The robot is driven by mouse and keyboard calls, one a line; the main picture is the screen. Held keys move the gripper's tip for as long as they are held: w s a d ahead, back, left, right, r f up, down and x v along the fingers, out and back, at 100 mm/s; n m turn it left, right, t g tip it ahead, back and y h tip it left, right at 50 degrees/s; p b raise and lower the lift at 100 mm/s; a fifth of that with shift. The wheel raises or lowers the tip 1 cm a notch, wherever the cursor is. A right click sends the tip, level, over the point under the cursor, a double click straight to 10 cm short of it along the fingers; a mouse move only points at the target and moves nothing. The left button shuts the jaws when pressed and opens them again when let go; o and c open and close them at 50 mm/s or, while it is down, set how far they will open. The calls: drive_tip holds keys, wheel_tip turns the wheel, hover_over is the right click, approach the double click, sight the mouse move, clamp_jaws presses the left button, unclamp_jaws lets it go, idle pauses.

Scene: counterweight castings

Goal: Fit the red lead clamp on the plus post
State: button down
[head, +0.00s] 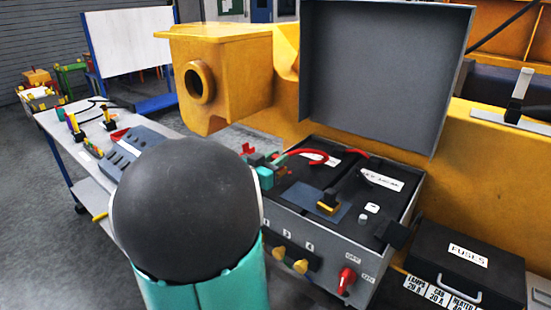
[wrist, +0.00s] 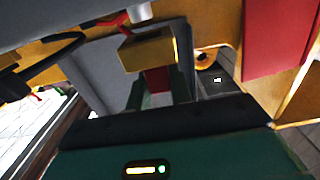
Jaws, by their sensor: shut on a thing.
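My gripper (head: 264,170) is at the left rim of an open grey box (head: 318,232), partly hidden by my own arm. In the wrist view my gripper (wrist: 157,88) is shut on the red lead clamp (wrist: 148,50), a brass block with a red part (wrist: 157,78) between the two fingers. A red lead (head: 312,152) curves into the box. A small pale stub (head: 362,218) stands inside the box; I cannot tell which post is plus. The clamp is apart from the stub.
A black lead with a yellow-ended clamp (head: 328,207) lies in the box. The raised grey lid (head: 385,75) stands behind. A dark FUSES case (head: 466,270) is at right. A bench (head: 75,150) with tools is at left. A yellow casting (head: 225,75) stands behind.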

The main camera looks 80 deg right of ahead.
drive_tip(key=shift+f, duration=1.5)
drive_tip(key=c, duration=1.2)
unclamp_jaws()
drive_tip(key=shift+o, duration=0.2)
drive_tip(key=v, duration=1.3)
drive_tip(key=shift+w+a, duration=0.2)
drive_tip(key=shift+a, duration=0.1)
